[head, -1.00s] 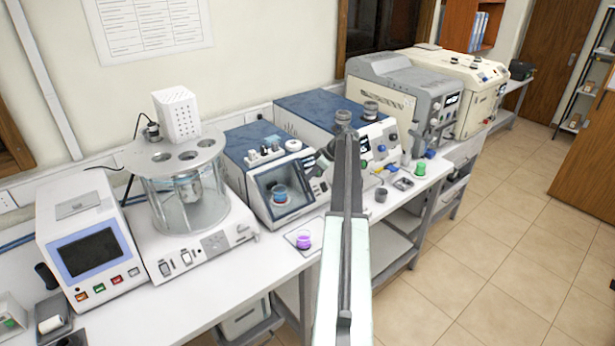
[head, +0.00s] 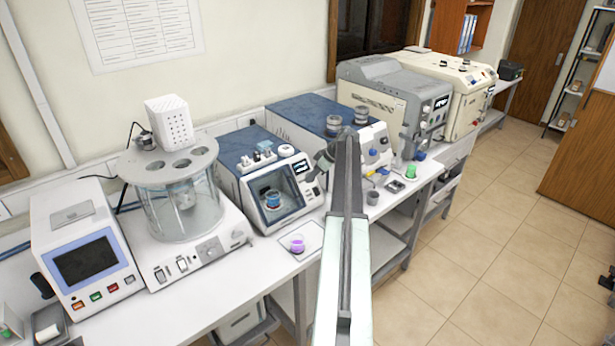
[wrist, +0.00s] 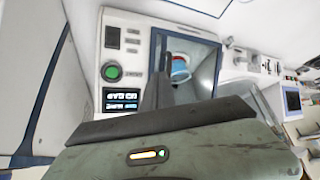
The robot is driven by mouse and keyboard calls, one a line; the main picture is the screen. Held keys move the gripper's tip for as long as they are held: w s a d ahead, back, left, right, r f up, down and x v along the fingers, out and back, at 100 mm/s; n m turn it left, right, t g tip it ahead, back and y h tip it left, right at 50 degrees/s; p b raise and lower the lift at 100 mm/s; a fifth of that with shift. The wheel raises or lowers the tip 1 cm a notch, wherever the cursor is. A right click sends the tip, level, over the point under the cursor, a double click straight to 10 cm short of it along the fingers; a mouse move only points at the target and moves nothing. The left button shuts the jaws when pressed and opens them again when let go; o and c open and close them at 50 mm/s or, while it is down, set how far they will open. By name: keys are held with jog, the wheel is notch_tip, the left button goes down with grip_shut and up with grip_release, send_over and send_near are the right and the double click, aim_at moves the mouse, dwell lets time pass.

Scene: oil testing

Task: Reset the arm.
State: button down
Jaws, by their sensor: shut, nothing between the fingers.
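My arm rises from the bottom middle of the head view, over the bench's front edge. My gripper (head: 324,160) shows partly beyond the arm, just right of the blue-topped tester with the window (head: 283,190). In the wrist view, the fingers of my gripper (wrist: 158,65) are together and empty. They point at the same tester's front (wrist: 128,65), which has a green button and a small display. A blue, white and red cup (wrist: 180,68) sits inside its window, behind the fingers in that view. Whether the fingers touch the tester cannot be told.
A glass bath (head: 180,205) and a screen unit (head: 88,258) stand further left. Larger machines (head: 398,95) stand at the back right. The tiled floor (head: 450,270) at right is clear.

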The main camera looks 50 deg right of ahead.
jog(key=s+d+r+p, duration=0.2)
jog(key=d+r+p, duration=0.2)
jog(key=d, duration=0.3)
jog(key=shift+s+r, duration=0.3)
jog(key=shift+r, duration=0.4)
